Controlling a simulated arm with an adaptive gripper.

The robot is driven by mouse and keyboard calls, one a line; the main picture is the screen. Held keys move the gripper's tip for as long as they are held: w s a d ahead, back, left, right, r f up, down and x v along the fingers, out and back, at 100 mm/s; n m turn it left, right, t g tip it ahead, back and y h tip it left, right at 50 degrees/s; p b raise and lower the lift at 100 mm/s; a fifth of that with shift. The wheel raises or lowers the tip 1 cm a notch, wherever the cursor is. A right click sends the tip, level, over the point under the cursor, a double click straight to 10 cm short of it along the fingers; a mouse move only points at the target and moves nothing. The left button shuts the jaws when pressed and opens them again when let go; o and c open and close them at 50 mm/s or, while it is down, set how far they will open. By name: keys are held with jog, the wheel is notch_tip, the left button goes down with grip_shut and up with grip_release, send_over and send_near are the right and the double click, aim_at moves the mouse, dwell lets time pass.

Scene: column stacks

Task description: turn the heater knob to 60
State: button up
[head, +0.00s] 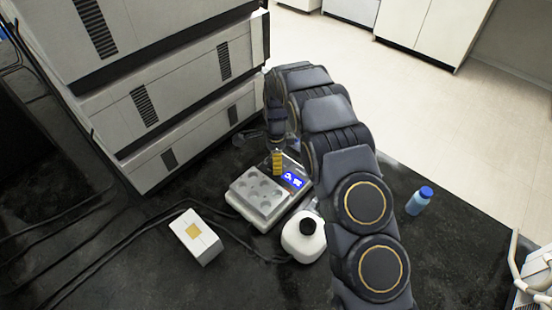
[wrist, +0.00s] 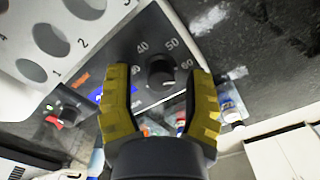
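The heater (head: 240,200) is a pale box with round wells on top and a lit blue display (head: 293,180). It stands on the black bench. In the wrist view its dark round heater knob (wrist: 160,71) sits on a dark panel, with 40, 50 and 60 printed around it. The knob's pointer is too small to read clearly. My gripper (wrist: 159,78) is open, its yellow ribbed fingers apart on either side of the knob, with gaps visible. In the head view my gripper (head: 278,162) is at the heater's far edge, and the knob is hidden there.
A white box with a yellow patch (head: 196,236) lies to the left. Stacked grey instruments (head: 165,90) rise behind. Cables cross the left bench.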

jog(key=shift+r, duration=0.1)
notch_tip(320, 180, up, 12)
dwell(0.7)
